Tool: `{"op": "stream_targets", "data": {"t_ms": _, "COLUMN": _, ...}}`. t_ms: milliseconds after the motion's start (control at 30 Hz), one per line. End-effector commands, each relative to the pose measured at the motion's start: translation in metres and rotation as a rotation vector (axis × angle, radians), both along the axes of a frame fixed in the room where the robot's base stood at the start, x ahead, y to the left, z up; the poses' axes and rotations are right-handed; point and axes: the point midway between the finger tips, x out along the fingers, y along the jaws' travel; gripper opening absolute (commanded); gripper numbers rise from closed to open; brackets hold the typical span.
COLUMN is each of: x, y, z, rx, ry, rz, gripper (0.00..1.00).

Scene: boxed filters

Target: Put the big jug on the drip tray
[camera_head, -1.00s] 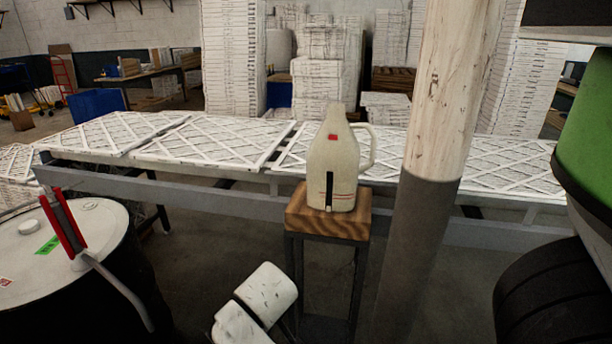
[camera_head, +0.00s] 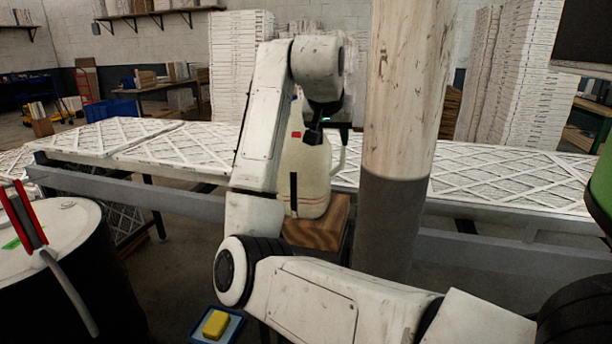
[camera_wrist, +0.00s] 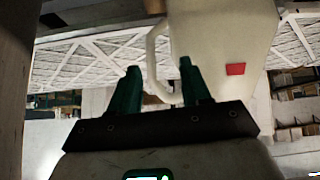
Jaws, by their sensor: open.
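The big jug (camera_head: 314,172) is cream-coloured with a red mark and a dark strip. It stands upright on a wooden-topped stand (camera_head: 318,236), partly hidden behind my arm. My gripper (camera_wrist: 158,78) is open at the jug's upper part. In the wrist view, the jug (camera_wrist: 222,50) fills the upper right, and its looped handle (camera_wrist: 152,52) shows between the two green fingers. I cannot tell whether the fingers touch it. A small blue tray (camera_head: 233,331) with a yellow block on it is low in the head view; I cannot tell whether it is the drip tray.
A pale pillar (camera_head: 398,120) with a grey base stands just right of the jug. A long rack with white lattice filters (camera_head: 500,180) runs behind. A drum (camera_head: 55,222) with a red-handled pump is at left. Stacked filters (camera_head: 525,90) stand farther back.

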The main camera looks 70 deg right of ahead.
Motion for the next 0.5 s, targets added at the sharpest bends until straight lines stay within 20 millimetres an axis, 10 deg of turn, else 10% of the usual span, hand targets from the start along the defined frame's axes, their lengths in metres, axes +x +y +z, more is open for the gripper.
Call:
{"op": "stream_targets", "data": {"t_ms": 233, "x": -0.017, "y": -0.01, "z": 0.021, "rx": 0.017, "ry": -0.036, "rz": -0.056, "gripper": 0.47}}
{"op": "stream_targets", "data": {"t_ms": 500, "x": -0.015, "y": -0.033, "z": -0.008, "rx": 0.019, "ry": -0.035, "rz": -0.058, "gripper": 0.47}}
